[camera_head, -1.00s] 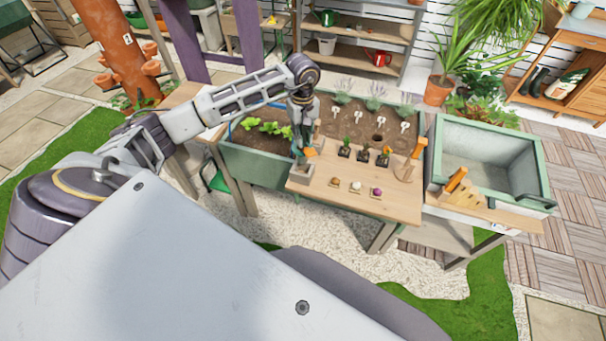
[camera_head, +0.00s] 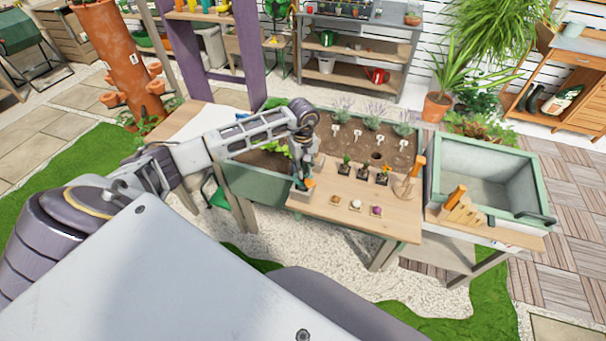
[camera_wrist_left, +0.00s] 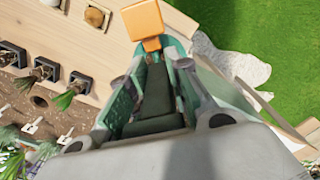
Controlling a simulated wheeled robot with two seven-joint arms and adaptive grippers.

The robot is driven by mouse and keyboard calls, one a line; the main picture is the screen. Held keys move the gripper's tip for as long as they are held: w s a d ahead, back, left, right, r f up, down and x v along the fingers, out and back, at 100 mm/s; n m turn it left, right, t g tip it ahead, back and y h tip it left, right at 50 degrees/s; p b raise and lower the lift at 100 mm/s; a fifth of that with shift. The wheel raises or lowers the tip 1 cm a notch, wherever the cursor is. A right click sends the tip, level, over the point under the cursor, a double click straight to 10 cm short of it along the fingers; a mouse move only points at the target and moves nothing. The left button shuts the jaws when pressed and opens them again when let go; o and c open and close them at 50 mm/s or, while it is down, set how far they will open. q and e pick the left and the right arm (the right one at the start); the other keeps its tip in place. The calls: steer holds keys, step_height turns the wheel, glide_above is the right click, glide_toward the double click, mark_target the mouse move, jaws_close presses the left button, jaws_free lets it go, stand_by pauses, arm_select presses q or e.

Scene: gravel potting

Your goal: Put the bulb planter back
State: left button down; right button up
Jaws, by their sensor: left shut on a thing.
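My left gripper (camera_head: 302,181) is over the front left corner of the wooden board (camera_head: 345,217). It is shut on the bulb planter, whose orange grip (camera_head: 309,183) shows beside the fingers. In the left wrist view the orange part (camera_wrist_left: 143,20) sticks out beyond the green and grey fingers (camera_wrist_left: 158,95). The planter's lower part is mostly hidden. My right gripper is not in view.
Several small potted plants (camera_head: 363,172) and bulbs (camera_head: 355,204) are on the board to the right. An orange-handled hand tool (camera_head: 410,180) stands at its right end. The soil bed (camera_head: 340,140) lies behind, and a grey-green basin (camera_head: 485,170) is at right.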

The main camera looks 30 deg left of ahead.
arm_select(q)
steer(key=shift+f+p, duration=0.4)
steer(key=shift+f, duration=1.6)
steer(key=c, duration=1.3)
jaws_free()
steer(key=shift+r, duration=0.2)
step_height(320, 180, up, 12)
steer(key=b, duration=0.2)
steer(key=shift+b, duration=0.3)
